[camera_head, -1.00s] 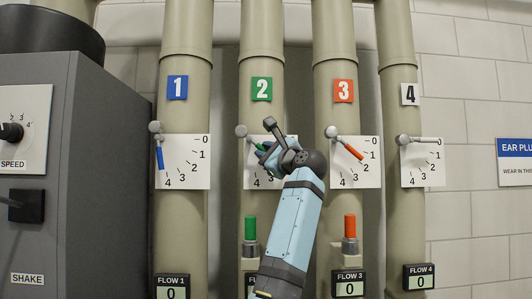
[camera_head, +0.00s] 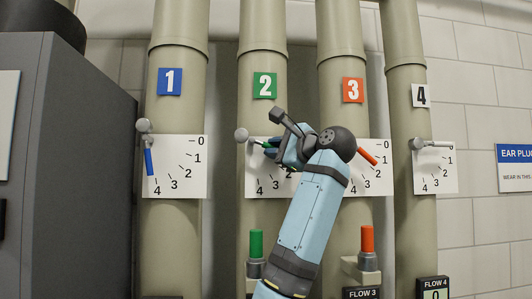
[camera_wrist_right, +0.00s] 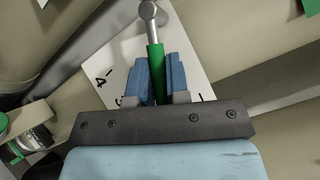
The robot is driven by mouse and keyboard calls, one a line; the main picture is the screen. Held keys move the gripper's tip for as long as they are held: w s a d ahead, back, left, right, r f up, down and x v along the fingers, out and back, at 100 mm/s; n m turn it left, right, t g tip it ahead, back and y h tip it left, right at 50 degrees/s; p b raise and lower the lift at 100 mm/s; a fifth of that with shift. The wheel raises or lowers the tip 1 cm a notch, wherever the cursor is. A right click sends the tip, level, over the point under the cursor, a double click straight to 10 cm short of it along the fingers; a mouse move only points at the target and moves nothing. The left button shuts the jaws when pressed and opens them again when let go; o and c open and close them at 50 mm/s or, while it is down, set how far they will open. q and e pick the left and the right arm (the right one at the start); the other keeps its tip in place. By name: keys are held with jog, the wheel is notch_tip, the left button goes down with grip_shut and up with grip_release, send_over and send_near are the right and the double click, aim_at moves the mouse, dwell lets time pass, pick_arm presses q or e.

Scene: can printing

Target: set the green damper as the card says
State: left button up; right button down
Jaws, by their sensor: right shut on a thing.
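The green damper's handle (camera_head: 261,144) sticks out from a grey pivot (camera_head: 241,135) on the pipe marked 2. It points right and slightly down over a white dial plate (camera_head: 252,172). The dial's 3 and 4 show; its upper marks are hidden behind my right gripper (camera_head: 271,147). The gripper is shut on the green handle. In the right wrist view, the green handle (camera_wrist_right: 155,62) lies between the two blue fingers (camera_wrist_right: 157,85), with its grey rod beyond them. My left gripper is out of view.
The blue lever (camera_head: 149,161) on pipe 1 points down near 4. The red lever (camera_head: 367,156) on pipe 3 points down-right, and pipe 4's pale lever (camera_head: 432,143) is level. An upright green handle (camera_head: 256,243) and red handle (camera_head: 367,240) stand lower down. A grey cabinet (camera_head: 75,170) is left.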

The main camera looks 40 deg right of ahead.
jog(key=shift+r, duration=0.15)
jog(key=c, duration=1.1)
grip_release()
pick_arm(q)
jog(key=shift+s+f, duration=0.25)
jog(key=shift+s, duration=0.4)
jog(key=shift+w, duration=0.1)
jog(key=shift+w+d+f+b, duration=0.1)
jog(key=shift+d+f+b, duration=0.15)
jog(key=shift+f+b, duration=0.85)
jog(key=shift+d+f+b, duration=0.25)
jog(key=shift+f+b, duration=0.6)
jog(key=shift+b, duration=0.45)
pick_arm(e)
jog(key=s+d, duration=0.1)
jog(key=s, duration=1.2)
jog(key=shift+s+d+f, duration=0.3)
jog(key=shift+s+f, duration=0.05)
jog(key=shift+f, duration=0.1)
jog(key=shift+a, duration=0.15)
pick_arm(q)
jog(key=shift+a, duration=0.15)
